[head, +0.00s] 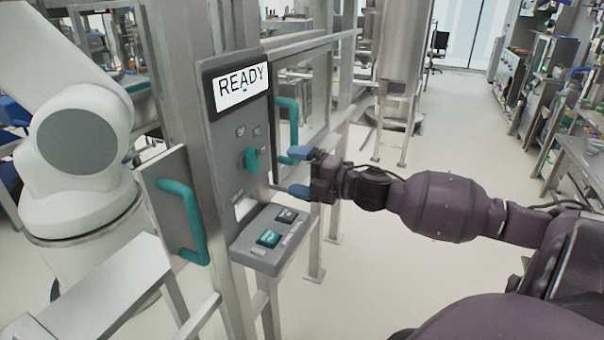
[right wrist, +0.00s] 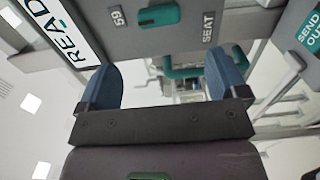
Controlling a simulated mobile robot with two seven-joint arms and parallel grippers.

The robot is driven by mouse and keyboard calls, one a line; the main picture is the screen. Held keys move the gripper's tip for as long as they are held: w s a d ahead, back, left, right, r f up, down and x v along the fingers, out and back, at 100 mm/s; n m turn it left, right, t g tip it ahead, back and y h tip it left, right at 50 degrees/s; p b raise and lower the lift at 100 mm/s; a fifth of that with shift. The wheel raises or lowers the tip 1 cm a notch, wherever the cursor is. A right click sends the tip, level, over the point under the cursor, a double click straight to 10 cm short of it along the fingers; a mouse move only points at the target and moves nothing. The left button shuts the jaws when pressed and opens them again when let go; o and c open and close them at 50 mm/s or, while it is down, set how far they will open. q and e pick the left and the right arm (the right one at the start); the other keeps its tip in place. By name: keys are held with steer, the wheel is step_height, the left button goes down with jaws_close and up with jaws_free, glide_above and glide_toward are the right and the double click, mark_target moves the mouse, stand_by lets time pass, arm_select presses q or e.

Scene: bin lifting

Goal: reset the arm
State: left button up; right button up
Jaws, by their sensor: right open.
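A grey control panel (head: 228,180) stands upright left of centre, with a lit display (head: 241,88) reading READY. A teal knob (head: 251,159) sits midway down the panel; it also shows in the right wrist view (right wrist: 160,14), near a SEAT label. A sloped button box (head: 252,258) below carries a green button (head: 268,237) and a dark button (head: 287,215). My right gripper (head: 297,172) is open and empty, to the right of the knob and apart from it. A large white robot arm (head: 80,130) stands at the left. My left gripper is out of view.
A door with a teal handle (head: 185,215) is left of the panel. Another teal handle (head: 290,125) is just right of the panel, close to my right gripper. Metal frame posts surround the panel. Open floor (head: 460,130) lies behind my right arm.

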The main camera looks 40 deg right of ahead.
steer(key=shift+s+d, duration=0.15)
steer(key=shift+s, duration=0.3)
stand_by(0.4)
